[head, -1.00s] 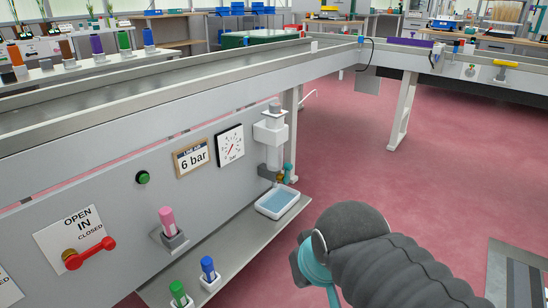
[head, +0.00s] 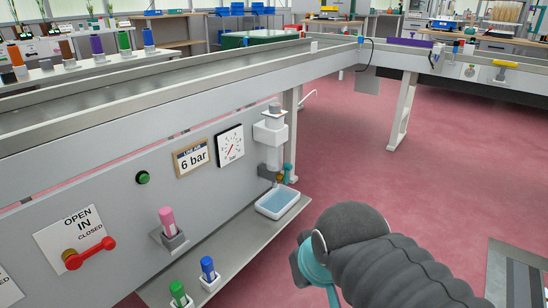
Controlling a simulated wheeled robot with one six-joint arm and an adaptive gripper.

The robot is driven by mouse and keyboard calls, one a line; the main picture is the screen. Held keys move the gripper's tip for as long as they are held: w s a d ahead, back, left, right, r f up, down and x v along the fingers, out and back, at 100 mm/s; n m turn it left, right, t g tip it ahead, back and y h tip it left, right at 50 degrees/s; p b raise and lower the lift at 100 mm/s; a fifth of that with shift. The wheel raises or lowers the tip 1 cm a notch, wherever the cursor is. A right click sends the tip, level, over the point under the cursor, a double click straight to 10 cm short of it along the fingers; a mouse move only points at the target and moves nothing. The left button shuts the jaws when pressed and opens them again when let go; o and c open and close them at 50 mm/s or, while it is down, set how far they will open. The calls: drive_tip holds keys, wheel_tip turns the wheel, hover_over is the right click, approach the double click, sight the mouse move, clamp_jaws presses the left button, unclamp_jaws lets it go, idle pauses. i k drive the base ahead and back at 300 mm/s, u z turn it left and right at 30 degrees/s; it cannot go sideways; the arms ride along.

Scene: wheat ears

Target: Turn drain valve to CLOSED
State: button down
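A small teal handle (head: 288,172) with a brassy fitting (head: 280,177) sits at the lower end of a white filter unit (head: 271,135) on the grey panel; it appears to be the drain valve. The handle looks roughly upright, but its setting is too small to read. A white tray (head: 279,201) with bluish liquid stands below it on the shelf. My dark grey arm with a teal band fills the lower right, apart from the valve. My gripper's fingers do not show.
Pink, blue and green capped holders stand low. Open red floor lies right.

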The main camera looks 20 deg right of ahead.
sight(288, 167)
drive_tip(key=k, duration=0.55)
drive_tip(key=u, duration=0.05)
drive_tip(key=i, duration=1.45)
drive_tip(key=z, duration=0.65)
